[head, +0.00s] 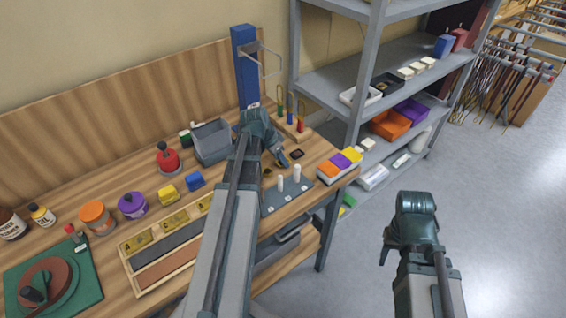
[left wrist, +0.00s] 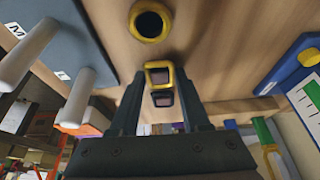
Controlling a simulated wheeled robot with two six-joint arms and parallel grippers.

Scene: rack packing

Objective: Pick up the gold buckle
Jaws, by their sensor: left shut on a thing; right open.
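The gold buckle (left wrist: 159,73) is a small square yellow frame in the left wrist view, between the fingertips of my left gripper (left wrist: 158,84). My left gripper is shut on it, low over the wooden bench. In the head view my left gripper (head: 282,161) hides the buckle or makes it too small to make out. A black buckle (left wrist: 162,98) shows just beyond the gold one, and also in the head view (head: 297,154). A gold ring (left wrist: 150,22) lies nearby. My right gripper (head: 389,250) is open and empty over the floor.
A grey board with white pegs (head: 289,194) and a box with orange, purple and yellow parts (head: 339,166) flank the spot. Behind stand a blue post (head: 246,66) and a stand with coloured hooks (head: 292,124).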

